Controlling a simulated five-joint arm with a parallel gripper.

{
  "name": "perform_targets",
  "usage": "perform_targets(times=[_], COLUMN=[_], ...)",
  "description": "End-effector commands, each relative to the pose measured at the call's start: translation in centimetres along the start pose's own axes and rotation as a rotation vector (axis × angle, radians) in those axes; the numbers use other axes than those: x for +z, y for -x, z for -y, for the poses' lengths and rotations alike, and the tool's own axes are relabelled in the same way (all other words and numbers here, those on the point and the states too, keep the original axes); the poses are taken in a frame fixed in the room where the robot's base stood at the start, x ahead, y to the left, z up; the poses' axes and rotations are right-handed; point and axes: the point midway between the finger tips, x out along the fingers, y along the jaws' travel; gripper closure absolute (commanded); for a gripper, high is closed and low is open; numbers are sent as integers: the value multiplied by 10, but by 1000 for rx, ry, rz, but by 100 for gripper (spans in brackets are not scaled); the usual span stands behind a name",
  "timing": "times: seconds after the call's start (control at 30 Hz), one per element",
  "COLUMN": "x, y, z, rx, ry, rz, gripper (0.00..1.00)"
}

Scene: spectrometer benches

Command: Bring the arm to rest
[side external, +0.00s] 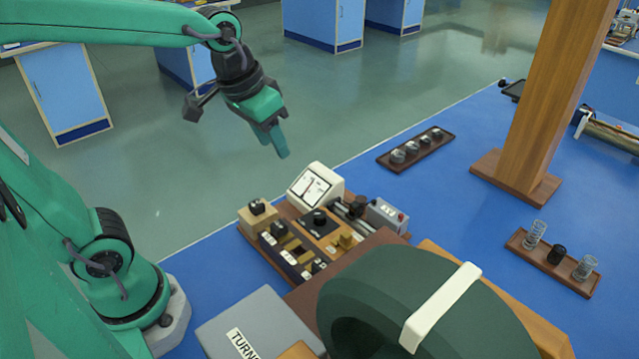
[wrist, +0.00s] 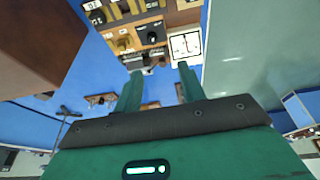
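My gripper (side external: 277,143) is green and hangs in the air in the side view, pointing down and to the right. It is well above the blue bench (side external: 455,205), and in the picture it lies up and left of the instrument panel (side external: 315,225). In the wrist view its two green fingers stand apart with nothing held between them (wrist: 159,78). The instrument panel, with its knobs and white dial, also shows beyond the fingertips in the wrist view (wrist: 158,14). In the side view the two fingers overlap, so their gap is not clear there.
A large dark green drum (side external: 400,300) with a white handle stands at the front. A wooden post (side external: 550,100) rises at the right. Two small trays (side external: 432,150) (side external: 517,240) hold round parts and springs. The grey floor behind my gripper is clear.

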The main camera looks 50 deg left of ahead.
Motion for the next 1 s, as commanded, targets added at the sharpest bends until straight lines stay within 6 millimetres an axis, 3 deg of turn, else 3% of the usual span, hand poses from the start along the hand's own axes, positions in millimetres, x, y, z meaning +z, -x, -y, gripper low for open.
perform_targets(times=[0.3, 0.5, 1.0], x=[49, 70, 77], y=[18, 19, 19], z=[14, 18, 20], rx=[-11, -18, -21], ry=[-2, -3, -5], rz=[-108, -154, -169], gripper=[60, 60, 60])
